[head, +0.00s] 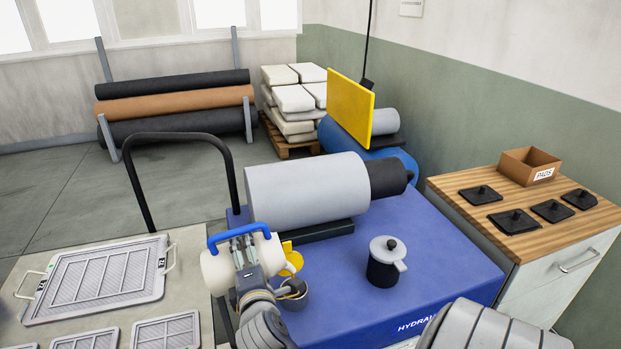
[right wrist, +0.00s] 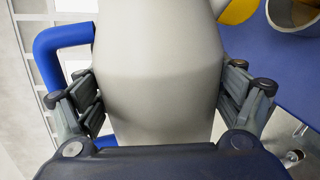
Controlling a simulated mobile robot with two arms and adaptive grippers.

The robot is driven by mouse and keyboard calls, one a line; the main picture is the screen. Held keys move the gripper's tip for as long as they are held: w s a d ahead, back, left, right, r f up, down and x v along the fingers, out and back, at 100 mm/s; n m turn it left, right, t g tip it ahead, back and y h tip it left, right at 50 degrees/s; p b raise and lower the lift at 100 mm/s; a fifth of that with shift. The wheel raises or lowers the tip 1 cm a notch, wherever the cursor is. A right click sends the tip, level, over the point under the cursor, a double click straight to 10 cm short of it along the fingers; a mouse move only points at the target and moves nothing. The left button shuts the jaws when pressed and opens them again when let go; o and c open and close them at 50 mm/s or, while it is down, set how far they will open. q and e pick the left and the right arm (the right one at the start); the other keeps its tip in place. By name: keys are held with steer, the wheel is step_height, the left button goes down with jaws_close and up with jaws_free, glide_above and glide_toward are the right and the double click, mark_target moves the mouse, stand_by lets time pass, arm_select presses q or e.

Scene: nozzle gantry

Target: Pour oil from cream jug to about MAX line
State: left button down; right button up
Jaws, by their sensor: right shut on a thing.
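The cream jug (head: 217,273) with its blue handle (head: 238,233) is held above the front left of the blue hydraulic tank (head: 440,258). Its body lies across the picture, seemingly tipped on its side. My right gripper (head: 243,248) is shut around it. In the right wrist view, the fingers (right wrist: 160,95) press both sides of the jug (right wrist: 165,70). A grey, round filler neck (head: 295,299) with a yellow cap (head: 290,262) stands just right of the jug. The neck's open mouth also shows in the wrist view (right wrist: 272,14). I see no oil stream or MAX line. My left gripper is out of view.
A black pot with a grey lid (head: 384,245) stands on the tank. A large grey cylinder (head: 308,190) lies behind the neck. Filter panels (head: 100,280) lie on a bench at left. A wooden-topped cabinet (head: 520,235) is at right.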

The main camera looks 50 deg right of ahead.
steer(key=shift+r, duration=0.25)
steer(key=shift+r+p, duration=0.1)
steer(key=shift+p, duration=0.55)
steer(key=shift+w, duration=0.1)
steer(key=shift+w+a+f+n+h+b, duration=0.2)
steer(key=shift+a+f+n, duration=0.1)
steer(key=shift+f+n, duration=0.3)
steer(key=shift+w+a+f+n+h+b, duration=0.1)
steer(key=shift+w+a+f+n+h, duration=0.15)
steer(key=shift+f+n, duration=0.35)
steer(key=shift+w+a+f+n+h+b, duration=0.1)
steer(key=shift+a+f+n+h+b, duration=0.15)
steer(key=shift+f+n, duration=0.45)
steer(key=shift+a+f+n+h+b, duration=0.15)
steer(key=shift+f+n+h+b, duration=0.2)
steer(key=shift+f, duration=0.55)
steer(key=shift+r+n+g+p, duration=0.3)
steer(key=shift+r+n+p, duration=0.2)
steer(key=shift+p, duration=0.4)
